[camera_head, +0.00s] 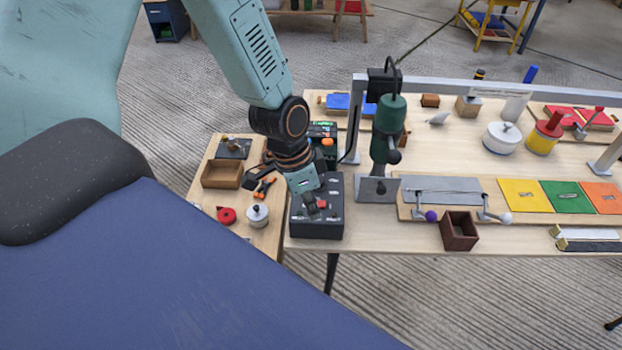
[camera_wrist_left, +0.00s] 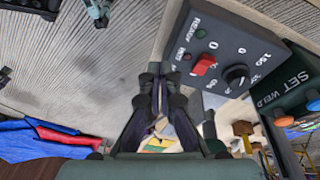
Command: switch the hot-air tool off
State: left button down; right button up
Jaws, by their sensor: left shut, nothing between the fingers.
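A black control box (camera_head: 318,226) stands at the left front of the bench. In the left wrist view its top (camera_wrist_left: 232,42) carries a red rocker switch (camera_wrist_left: 204,64), a black dial (camera_wrist_left: 237,75) and a small green lamp (camera_wrist_left: 200,33) by the word READY. The switch's exact tilt is hard to tell. My left gripper (camera_head: 312,208) is over the box, shut and empty. In the left wrist view its fingertips (camera_wrist_left: 160,78) lie left of the red switch; contact is unclear. A green hand tool (camera_head: 389,125), perhaps the hot-air tool, stands upright right of the box. My right gripper is not in view.
Behind the box is a dark green unit marked SET WELD (camera_wrist_left: 288,92) with an orange button (camera_head: 327,142). A grey metal frame (camera_head: 450,86) spans the bench. A dark red open box (camera_head: 458,231) is near the front edge. A side table at left holds a wooden tray (camera_head: 222,174).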

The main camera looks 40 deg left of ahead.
pick_arm(q)
jog(key=w+a+r+m+p, duration=0.1)
jog(key=w+a+r+m, duration=0.1)
jog(key=r, duration=0.3)
jog(key=w+a+r+m, duration=0.1)
jog(key=w+a+r, duration=0.1)
jog(key=r, duration=0.4)
jog(key=shift+w+a+m+p, duration=0.15)
jog(key=shift+w+m+p, duration=0.2)
jog(key=shift+w+m, duration=0.1)
jog(key=b, duration=0.4)
send_over(319, 203)
jog(key=x, duration=0.3)
jog(key=a+x, duration=0.1)
jog(key=x, duration=0.2)
jog(key=a+x, duration=0.1)
jog(key=x, duration=0.2)
jog(key=shift+s+d+f, duration=0.1)
jog(key=shift+s+f, duration=0.25)
jog(key=shift+f, duration=0.3)
jog(key=shift+s+a+f+p, duration=0.2)
jog(key=shift+s+a+f, duration=0.1)
jog(key=shift+f, duration=0.3)
jog(key=shift+s+a+f+p, duration=0.2)
jog(key=shift+a+f, duration=0.15)
jog(key=shift+f, duration=0.25)
jog(key=shift+s+a+f, duration=0.1)
jog(key=shift+a+f, duration=0.15)
jog(key=shift+f, duration=0.15)
jog(key=shift+d, duration=0.1)
